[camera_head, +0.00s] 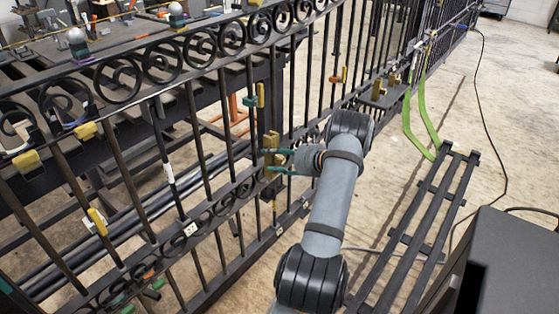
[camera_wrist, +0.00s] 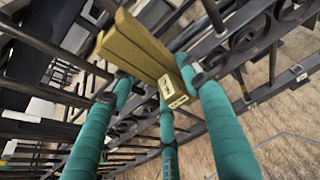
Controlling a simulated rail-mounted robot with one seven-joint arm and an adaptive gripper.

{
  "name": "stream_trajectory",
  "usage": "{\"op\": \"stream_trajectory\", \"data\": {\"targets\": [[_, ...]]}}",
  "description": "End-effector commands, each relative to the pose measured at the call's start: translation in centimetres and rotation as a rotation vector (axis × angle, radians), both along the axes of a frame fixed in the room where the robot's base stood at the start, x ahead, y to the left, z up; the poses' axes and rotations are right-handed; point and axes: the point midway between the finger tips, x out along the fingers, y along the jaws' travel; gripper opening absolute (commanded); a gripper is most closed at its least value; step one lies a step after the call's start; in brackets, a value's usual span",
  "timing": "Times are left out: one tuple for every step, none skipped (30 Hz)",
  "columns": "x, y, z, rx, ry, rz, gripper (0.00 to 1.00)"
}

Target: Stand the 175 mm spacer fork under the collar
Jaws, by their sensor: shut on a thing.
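The brass-coloured spacer fork (camera_head: 270,142) stands roughly upright at the gate bars, held in my gripper (camera_head: 279,161). In the wrist view the fork (camera_wrist: 140,45) shows two long prongs and a block end with small white labels, too small to read. The teal fingers of my gripper (camera_wrist: 165,85) are closed around its block end. Coloured pieces sit on the gate bars: a green one (camera_head: 250,101) just above and left of the fork, and an orange one (camera_head: 337,79) to the right. I cannot tell which piece is the collar, nor whether the fork touches anything below.
The black scroll gate (camera_head: 200,150) runs diagonally across the view, with bars close around my gripper. Yellow pieces (camera_head: 85,131) hang on bars at left. Brass blocks (camera_head: 378,90) stand on a small shelf at right. A dark slatted rack (camera_head: 425,215) lies on the floor; green straps (camera_head: 422,115) hang nearby.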

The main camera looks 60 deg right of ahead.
Motion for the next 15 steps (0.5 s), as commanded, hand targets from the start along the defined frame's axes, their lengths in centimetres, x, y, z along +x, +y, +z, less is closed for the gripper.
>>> {"op": "stream_trajectory", "data": {"targets": [[0.4,-0.1,0.2,-0.002,-0.004,-0.001,0.00],[0.6,-0.1,0.2,-0.002,-0.004,-0.001,0.00],[0.8,-0.1,0.2,-0.002,-0.004,-0.001,0.00],[1.0,-0.1,0.2,-0.002,-0.004,-0.001,0.00],[1.2,-0.1,0.2,-0.002,-0.004,0.000,0.00],[1.4,-0.1,0.2,-0.002,-0.004,0.000,0.00],[1.6,-0.1,0.2,-0.002,-0.004,0.001,0.00],[1.8,-0.2,0.2,-0.002,-0.004,0.001,0.00],[2.0,-0.2,0.2,-0.002,-0.004,0.000,0.00],[2.2,-0.2,0.2,-0.002,-0.004,-0.001,0.00],[2.4,-0.2,0.2,-0.002,-0.004,-0.001,0.00],[2.6,-0.2,0.2,-0.002,-0.004,-0.001,0.00],[2.8,-0.2,0.2,-0.002,-0.004,-0.001,0.00],[3.0,-0.2,0.2,-0.002,-0.004,0.000,0.00],[3.3,-0.2,0.2,-0.002,-0.004,0.001,0.00]]}}
